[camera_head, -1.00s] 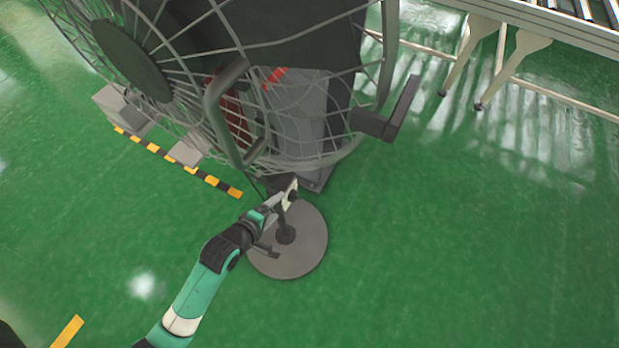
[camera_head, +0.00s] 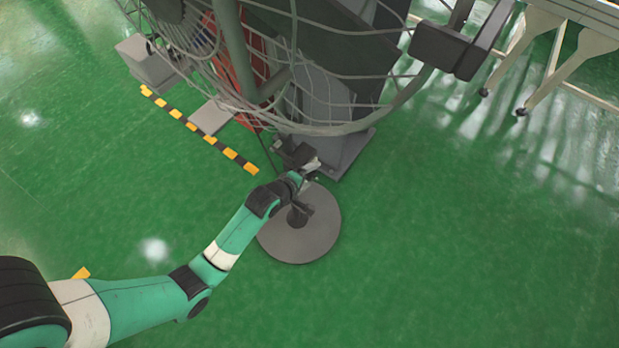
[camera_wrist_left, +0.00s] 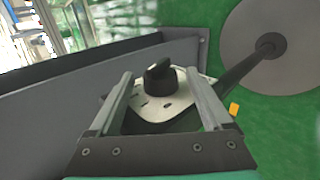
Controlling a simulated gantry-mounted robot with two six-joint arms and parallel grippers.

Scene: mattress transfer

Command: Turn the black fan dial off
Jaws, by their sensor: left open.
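The black fan dial (camera_wrist_left: 159,76) shows in the left wrist view. It stands on a pale plate (camera_wrist_left: 178,103) with small dark marks. My left gripper (camera_wrist_left: 160,92) is open, with one finger on each side of the plate and the dial between and slightly beyond the tips; I cannot tell whether they touch. In the head view the fan (camera_head: 339,129) is a large wire cage at the top, with a round grey base (camera_head: 300,240) on the floor. My left gripper (camera_head: 309,172) is at the fan's lower housing, above the base; the dial is too small to make out there. My right gripper is not in view.
A grey machine (camera_head: 342,150) stands behind the fan. A white-legged table (camera_head: 560,70) is at the upper right. Yellow and black floor tape (camera_head: 205,131) runs left of the fan. The green floor in front is clear.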

